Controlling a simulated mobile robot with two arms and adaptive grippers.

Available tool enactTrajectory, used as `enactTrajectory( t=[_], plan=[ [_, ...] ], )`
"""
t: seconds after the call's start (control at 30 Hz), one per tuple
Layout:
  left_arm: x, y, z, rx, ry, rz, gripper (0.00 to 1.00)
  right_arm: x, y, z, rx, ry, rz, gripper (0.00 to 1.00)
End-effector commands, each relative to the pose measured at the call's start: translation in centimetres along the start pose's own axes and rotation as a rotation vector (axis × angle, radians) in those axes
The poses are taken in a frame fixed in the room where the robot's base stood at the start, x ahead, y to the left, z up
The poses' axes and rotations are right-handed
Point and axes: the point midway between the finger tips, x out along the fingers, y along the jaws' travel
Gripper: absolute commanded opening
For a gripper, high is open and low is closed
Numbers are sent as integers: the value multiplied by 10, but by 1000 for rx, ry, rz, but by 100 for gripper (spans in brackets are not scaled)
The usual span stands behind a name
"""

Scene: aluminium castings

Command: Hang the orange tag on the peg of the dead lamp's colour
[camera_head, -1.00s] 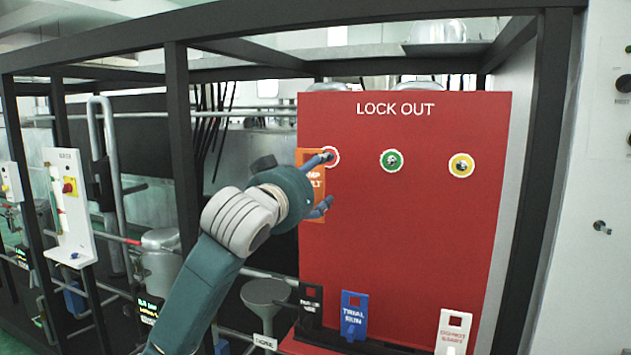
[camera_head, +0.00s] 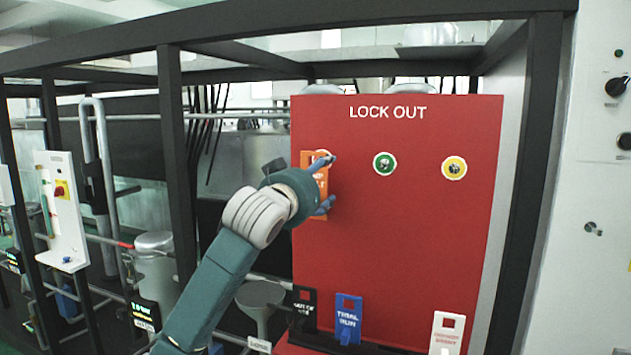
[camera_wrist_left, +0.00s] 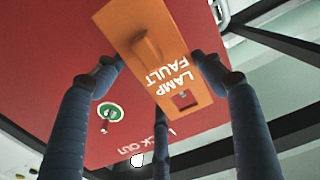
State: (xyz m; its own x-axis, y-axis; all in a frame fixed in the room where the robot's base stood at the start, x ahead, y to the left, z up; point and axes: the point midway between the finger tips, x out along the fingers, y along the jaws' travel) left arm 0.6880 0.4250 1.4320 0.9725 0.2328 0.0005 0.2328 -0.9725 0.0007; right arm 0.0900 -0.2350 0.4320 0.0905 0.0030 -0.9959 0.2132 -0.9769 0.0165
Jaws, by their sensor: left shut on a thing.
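My left gripper (camera_head: 331,183) is shut on the orange tag (camera_head: 314,200), which reads LAMP FAULT in the left wrist view (camera_wrist_left: 150,75). The tag has a raised handle between the fingers and a square hole near one end. It is in front of the left edge of the red LOCK OUT board (camera_head: 400,250). Its top overlaps the red-ringed peg (camera_head: 321,154), which is partly hidden; I cannot tell whether they touch. The green-ringed peg (camera_head: 384,164) and yellow-ringed peg (camera_head: 454,168) are bare. I cannot pick out a dead lamp. My right gripper is not in view.
Black (camera_head: 304,308), blue (camera_head: 347,319) and white (camera_head: 446,333) tags stand along the board's lower edge. Dark frame posts (camera_head: 172,150) flank the board. A grey panel with knobs (camera_head: 595,150) is at right. The board's middle is clear.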

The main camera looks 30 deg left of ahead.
Motion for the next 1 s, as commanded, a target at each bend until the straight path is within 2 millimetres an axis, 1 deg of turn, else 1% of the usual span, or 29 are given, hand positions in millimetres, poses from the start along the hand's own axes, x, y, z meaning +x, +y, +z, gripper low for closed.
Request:
enactTrajectory(
  t=[0.33,0.5,0.7,1.0],
  plan=[
    [21,0,2,0,-1,1,43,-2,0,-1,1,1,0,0],
    [28,0,7,0,-1,1,43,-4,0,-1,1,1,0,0],
    [33,0,10,1,0,0,43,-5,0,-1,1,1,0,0],
    [34,0,11,1,1,0,43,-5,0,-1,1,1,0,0]
  ],
)
